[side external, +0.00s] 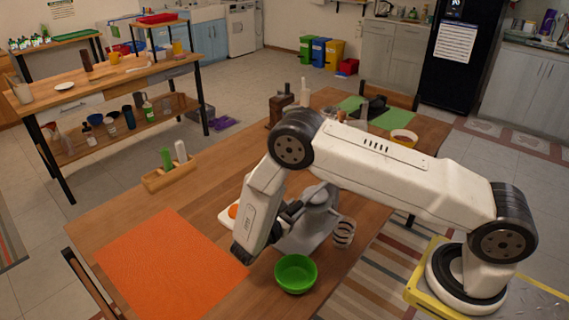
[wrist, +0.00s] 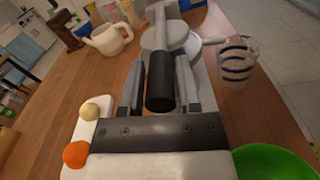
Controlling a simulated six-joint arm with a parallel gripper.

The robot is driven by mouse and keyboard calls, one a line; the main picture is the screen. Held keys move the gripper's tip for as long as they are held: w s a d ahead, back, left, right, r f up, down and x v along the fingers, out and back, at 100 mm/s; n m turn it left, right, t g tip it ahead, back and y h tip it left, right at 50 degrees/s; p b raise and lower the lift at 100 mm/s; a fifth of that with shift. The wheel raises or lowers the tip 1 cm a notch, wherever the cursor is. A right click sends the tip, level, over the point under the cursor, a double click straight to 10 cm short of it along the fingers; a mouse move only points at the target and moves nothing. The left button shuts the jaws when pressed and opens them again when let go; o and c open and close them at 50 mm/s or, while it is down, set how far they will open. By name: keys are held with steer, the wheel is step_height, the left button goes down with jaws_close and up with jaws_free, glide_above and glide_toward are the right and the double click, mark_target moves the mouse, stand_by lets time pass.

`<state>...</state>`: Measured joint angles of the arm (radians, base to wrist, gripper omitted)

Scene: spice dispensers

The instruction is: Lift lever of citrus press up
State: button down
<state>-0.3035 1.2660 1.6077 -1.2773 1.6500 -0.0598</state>
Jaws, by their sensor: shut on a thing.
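The citrus press (side external: 318,215) stands on the wooden table, grey metal, partly hidden behind my arm in the side view. In the wrist view its grey body (wrist: 203,82) is ahead of my gripper. Its lever ends in a black cylindrical handle (wrist: 160,88), which points back toward the wrist camera. My gripper (wrist: 159,85) has a finger on each side of this handle and is shut on it. In the side view my gripper (side external: 283,212) is at the front left of the press, and the fingertips are hard to make out there.
A green bowl (side external: 295,273) stands close in front of the press. A striped glass (side external: 343,231) is just right of it. A white board holds an orange (wrist: 76,154) and a pale round fruit (wrist: 89,111). An orange mat (side external: 170,265) lies to the left. A white teapot (wrist: 108,39) stands behind.

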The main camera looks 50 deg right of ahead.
mark_target(311, 193)
steer(key=shift+r, duration=0.15)
steer(key=shift+d+r+y, duration=0.15)
steer(key=shift+r+y, duration=0.5)
steer(key=shift+r, duration=0.35)
steer(key=shift+d+r+y, duration=0.1)
steer(key=shift+r+y, duration=0.55)
steer(key=shift+r, duration=0.35)
steer(key=d+r+y, duration=0.1)
steer(key=r, duration=0.1)
steer(key=r+y, duration=0.1)
steer(key=d+r+y, duration=0.1)
steer(key=r+y, duration=0.1)
steer(key=shift+d+r, duration=0.3)
steer(key=d+r+y, duration=0.3)
steer(key=d+y, duration=0.4)
steer(key=d, duration=0.2)
steer(key=d+r+y, duration=0.4)
steer(key=d+y, duration=0.2)
steer(key=d, duration=0.4)
steer(key=shift+y, duration=0.4)
steer(key=shift+r, duration=0.1)
steer(key=shift+c, duration=1.6)
jaws_free()
